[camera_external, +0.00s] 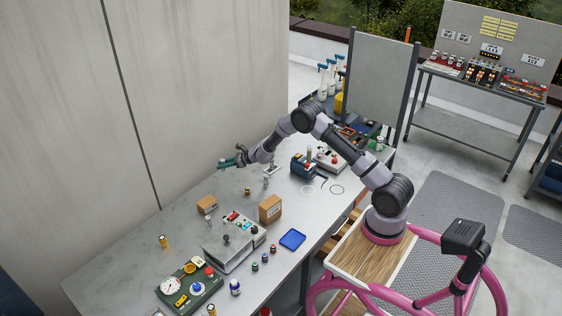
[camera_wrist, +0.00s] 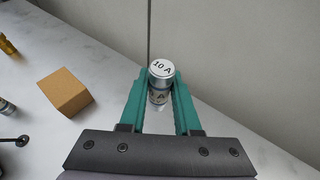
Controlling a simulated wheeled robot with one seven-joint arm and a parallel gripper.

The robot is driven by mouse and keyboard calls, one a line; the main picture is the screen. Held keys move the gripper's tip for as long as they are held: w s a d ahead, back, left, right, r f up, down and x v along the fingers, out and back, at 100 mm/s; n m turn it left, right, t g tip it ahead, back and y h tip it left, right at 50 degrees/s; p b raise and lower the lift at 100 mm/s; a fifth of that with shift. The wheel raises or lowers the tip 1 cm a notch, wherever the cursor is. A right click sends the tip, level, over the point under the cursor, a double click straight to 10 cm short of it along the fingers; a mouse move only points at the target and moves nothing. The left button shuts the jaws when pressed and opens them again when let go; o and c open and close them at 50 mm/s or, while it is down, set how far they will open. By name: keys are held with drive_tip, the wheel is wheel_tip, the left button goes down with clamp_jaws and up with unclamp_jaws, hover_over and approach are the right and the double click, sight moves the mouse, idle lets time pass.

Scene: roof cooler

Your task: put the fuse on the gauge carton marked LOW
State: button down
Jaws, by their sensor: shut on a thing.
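My gripper (camera_external: 226,163) is shut on a fuse (camera_wrist: 160,70), a small cylinder with a silver cap reading "10 A", seen between the teal fingers in the wrist view. The gripper is above the back part of the table, near the wall. A small brown carton (camera_external: 207,204) stands in front of it; a brown carton also shows at the left in the wrist view (camera_wrist: 66,92), apart from the fuse. A larger carton (camera_external: 269,208) stands further right with small print on its side. I cannot read LOW on either carton.
A grey control box (camera_external: 228,246) stands between the cartons and a green gauge panel (camera_external: 188,284). A blue tray (camera_external: 292,240) lies near the table's front edge. Several small cylinders and bottles are scattered around. The back wall (camera_external: 205,80) is close behind the gripper.

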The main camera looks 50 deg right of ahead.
drive_tip(key=s+a+r+n+g+y, duration=0.1)
drive_tip(key=s+r+n+g+y, duration=0.15)
drive_tip(key=s+r, duration=0.5)
wheel_tip(320, 180, up, 4)
drive_tip(key=f+n+g+y, duration=0.1)
drive_tip(key=n+g+y, duration=0.3)
drive_tip(key=n+g, duration=0.3)
hover_over(270, 202)
wheel_tip(270, 202, down, 4)
drive_tip(key=shift+r+t, duration=0.25)
drive_tip(key=shift+f, duration=2.25)
drive_tip(key=shift+f, duration=0.15)
drive_tip(key=c, duration=0.6)
unclamp_jaws()
